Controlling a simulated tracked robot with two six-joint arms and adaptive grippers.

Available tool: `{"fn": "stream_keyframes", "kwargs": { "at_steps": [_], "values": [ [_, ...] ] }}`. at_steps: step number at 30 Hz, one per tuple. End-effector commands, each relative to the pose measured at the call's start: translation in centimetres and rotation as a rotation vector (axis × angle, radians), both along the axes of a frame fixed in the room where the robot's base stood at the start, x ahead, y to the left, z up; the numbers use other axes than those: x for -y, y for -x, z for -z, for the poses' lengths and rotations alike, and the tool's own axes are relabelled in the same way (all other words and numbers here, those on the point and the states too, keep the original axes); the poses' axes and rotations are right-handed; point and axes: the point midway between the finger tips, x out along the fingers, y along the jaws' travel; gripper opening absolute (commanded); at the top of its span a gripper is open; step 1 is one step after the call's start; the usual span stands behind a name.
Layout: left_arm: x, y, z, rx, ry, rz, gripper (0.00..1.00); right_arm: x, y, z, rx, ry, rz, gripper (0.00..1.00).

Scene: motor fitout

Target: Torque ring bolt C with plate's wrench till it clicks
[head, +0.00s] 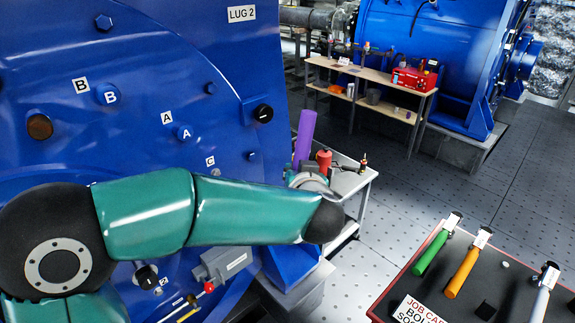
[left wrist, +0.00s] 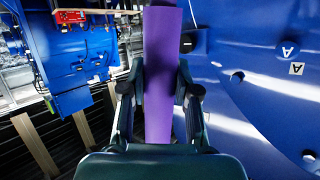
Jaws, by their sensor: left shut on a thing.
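My left gripper (left wrist: 160,92) is shut on the purple handle of a wrench (left wrist: 163,45). In the head view the purple handle (head: 305,138) stands nearly upright, above my left gripper (head: 311,181), right of the blue motor face (head: 235,95). The wrench's working end is hidden. My right gripper is out of view.
Green (head: 432,252), orange (head: 462,273) and grey-white (head: 541,296) wrenches lie on the dark table (head: 400,290). A grey cart (head: 352,185) stands behind my left gripper. A workbench (head: 375,88) with a red toolbox (head: 413,79) stands further back. The floor between is clear.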

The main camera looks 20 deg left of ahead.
Motion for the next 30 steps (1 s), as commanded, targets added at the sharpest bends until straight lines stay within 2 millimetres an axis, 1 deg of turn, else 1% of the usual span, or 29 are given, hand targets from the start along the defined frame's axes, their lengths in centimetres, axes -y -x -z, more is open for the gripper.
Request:
{"fn": "stream_keyframes", "kwargs": {
  "at_steps": [1, 12, 18, 21, 30],
  "values": [
    [0.7, 0.2, -0.2, 0.005, -0.003, 0.003, 0.0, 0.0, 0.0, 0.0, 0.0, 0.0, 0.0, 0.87],
    [4.9, 2.0, -0.2, 0.005, -0.002, 0.003, 0.0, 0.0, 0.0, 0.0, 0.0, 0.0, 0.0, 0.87],
    [6.7, 2.7, -0.3, 0.005, -0.002, 0.002, 0.0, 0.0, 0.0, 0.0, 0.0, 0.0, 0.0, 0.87],
    [7.0, 2.9, -0.2, 0.005, -0.001, 0.0, 0.0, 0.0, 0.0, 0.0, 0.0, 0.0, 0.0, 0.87],
    [7.0, 2.9, -0.2, 0.005, -0.001, -0.001, 0.0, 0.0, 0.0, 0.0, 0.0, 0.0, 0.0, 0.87]
  ]
}}
